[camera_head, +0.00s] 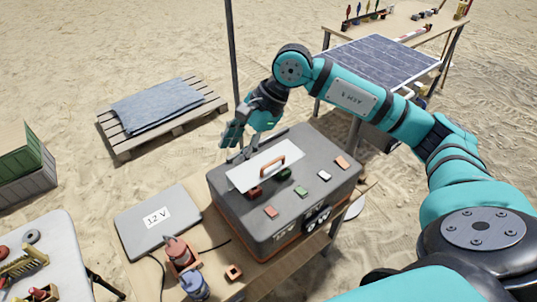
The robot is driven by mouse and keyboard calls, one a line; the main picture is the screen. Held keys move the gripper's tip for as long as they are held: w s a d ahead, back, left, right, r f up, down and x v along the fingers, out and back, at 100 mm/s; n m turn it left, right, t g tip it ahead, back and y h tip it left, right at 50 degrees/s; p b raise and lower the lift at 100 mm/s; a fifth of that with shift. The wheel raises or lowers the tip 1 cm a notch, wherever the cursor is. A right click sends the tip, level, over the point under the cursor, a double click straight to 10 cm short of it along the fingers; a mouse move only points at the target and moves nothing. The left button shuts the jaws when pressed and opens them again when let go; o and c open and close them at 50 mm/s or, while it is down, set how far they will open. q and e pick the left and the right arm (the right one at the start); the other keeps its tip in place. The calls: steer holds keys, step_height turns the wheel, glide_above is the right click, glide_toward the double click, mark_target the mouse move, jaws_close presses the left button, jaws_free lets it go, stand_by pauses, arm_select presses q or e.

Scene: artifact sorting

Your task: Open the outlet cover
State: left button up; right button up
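A large grey box (230,203) with an orange-trimmed base stands on the wooden table. A pale flat cover plate (248,177) with an orange-brown handle (271,166) lies on its top; I take this to be the outlet cover, and it looks closed. Round sockets (317,217) show on the box's front side. My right gripper (238,147) is at the back left edge of the box, just behind the plate. Its fingers look spread, with nothing visible between them. I cannot tell whether a fingertip touches the plate or box. My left gripper is not in view.
Small red, green, white and orange blocks sit on the box top around the plate. A grey "12 V" case (145,232), a reddish device (181,256) and a cable are on the table at left. A thin pole (231,55) rises behind. A solar panel (383,62) stands back right.

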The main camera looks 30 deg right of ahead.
mark_target(274, 161)
steer(key=d+r+h, duration=0.2)
steer(key=d+h, duration=0.4)
steer(key=d, duration=0.7)
steer(key=w+f+p, duration=0.1)
steer(key=f, duration=0.4)
steer(key=w+f+p, duration=0.1)
steer(key=f, duration=0.5)
steer(key=w+f+p, duration=0.1)
steer(key=f, duration=0.4)
steer(key=shift+w+a+f+p, duration=0.15)
steer(key=shift+w+f+p, duration=0.1)
steer(key=shift+w+p, duration=0.15)
jaws_close()
